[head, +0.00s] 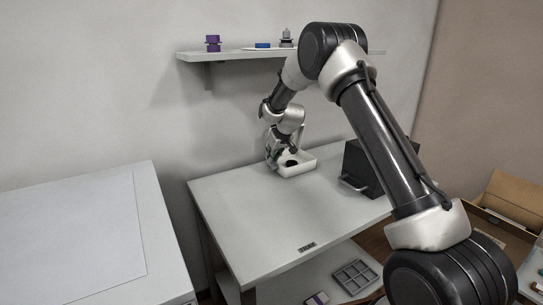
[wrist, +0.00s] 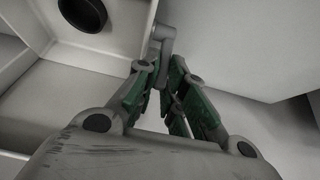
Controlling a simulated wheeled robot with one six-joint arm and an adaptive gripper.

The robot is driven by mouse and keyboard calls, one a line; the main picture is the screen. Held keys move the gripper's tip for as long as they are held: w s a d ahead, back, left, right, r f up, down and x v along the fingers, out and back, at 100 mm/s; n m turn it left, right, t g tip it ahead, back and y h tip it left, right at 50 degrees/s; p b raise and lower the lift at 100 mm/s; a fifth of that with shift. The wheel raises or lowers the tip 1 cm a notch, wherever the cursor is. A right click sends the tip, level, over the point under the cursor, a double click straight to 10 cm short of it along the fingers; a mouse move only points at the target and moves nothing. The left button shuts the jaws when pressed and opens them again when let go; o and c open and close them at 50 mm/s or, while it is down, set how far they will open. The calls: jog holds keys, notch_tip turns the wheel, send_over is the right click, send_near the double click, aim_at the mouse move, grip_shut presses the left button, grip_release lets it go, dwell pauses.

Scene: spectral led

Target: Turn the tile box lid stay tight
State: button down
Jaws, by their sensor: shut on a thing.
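The white tile box (head: 303,168) stands at the back of the grey table, against my gripper (head: 273,157). In the wrist view, its pale walls (wrist: 112,62) fill the upper left. A small grey rounded piece, seemingly the lid stay (wrist: 163,33), sits at the box's edge. My gripper, with green-padded fingers (wrist: 167,66), is shut on this piece near the fingertips. The exact contact is partly hidden between the pads. A dark round object (wrist: 84,13) shows inside the box. From the head view, the stay is hidden by the gripper.
A dark box with a pale handle (head: 362,168) stands on the table (head: 255,220) to the right of the tile box. A wall shelf (head: 225,56) with small items hangs above. The table's front left is clear. An open carton (head: 512,198) stands far right.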

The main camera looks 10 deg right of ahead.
jog(key=shift+s+t, duration=0.4)
jog(key=shift+t, duration=0.2)
jog(key=c, duration=1.5)
grip_release()
jog(key=shift+d, duration=0.1)
jog(key=shift+r, duration=0.1)
jog(key=v, duration=1.1)
jog(key=shift+s+d+r, duration=0.25)
jog(key=shift+s, duration=0.1)
